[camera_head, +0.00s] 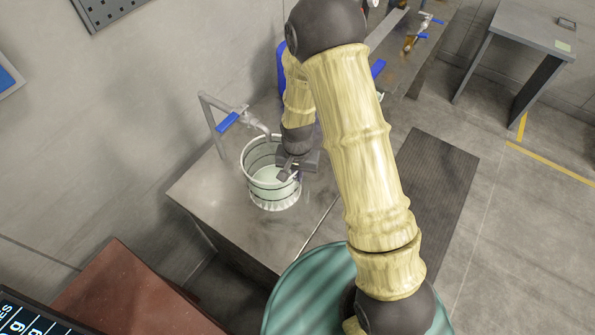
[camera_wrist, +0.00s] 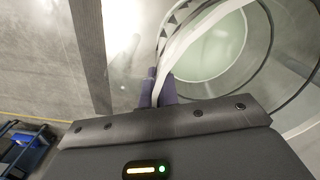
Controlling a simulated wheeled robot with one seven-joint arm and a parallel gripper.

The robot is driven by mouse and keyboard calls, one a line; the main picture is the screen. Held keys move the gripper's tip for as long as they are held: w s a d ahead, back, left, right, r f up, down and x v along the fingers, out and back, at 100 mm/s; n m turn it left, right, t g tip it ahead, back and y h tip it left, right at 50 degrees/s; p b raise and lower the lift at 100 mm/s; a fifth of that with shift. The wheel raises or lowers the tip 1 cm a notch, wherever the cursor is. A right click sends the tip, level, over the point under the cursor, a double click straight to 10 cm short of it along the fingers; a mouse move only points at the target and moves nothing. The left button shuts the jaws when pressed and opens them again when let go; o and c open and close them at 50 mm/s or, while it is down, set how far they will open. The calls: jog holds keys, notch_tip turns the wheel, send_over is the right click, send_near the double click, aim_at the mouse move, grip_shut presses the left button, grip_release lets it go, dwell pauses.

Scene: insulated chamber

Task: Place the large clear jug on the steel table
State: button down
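The large clear jug (camera_head: 265,197) is a wide, bucket-like vessel with dark bands and a pale inside. It appears upright on or just over the steel table (camera_head: 205,190), below a tap; I cannot tell whether its base touches. My gripper (camera_head: 291,171) is at the jug's right side in the head view. In the wrist view the jug (camera_wrist: 210,58) fills the upper right. There the dark fingertips of my gripper (camera_wrist: 160,92) close on either side of the jug's white rim or handle strip. The finger contact is partly hidden in the head view.
A tap with a blue lever (camera_head: 228,122) stands at the table's back left. A green drum (camera_head: 300,290) and a reddish-brown surface (camera_head: 135,295) lie nearer. A dark ribbed mat (camera_head: 440,180) is on the floor at right. The table's front left is bare.

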jog(key=shift+f, duration=0.15)
jog(key=c, duration=1.7)
grip_release()
notch_tip(320, 180, up, 12)
jog(key=b, duration=0.3)
jog(key=shift+r, duration=0.2)
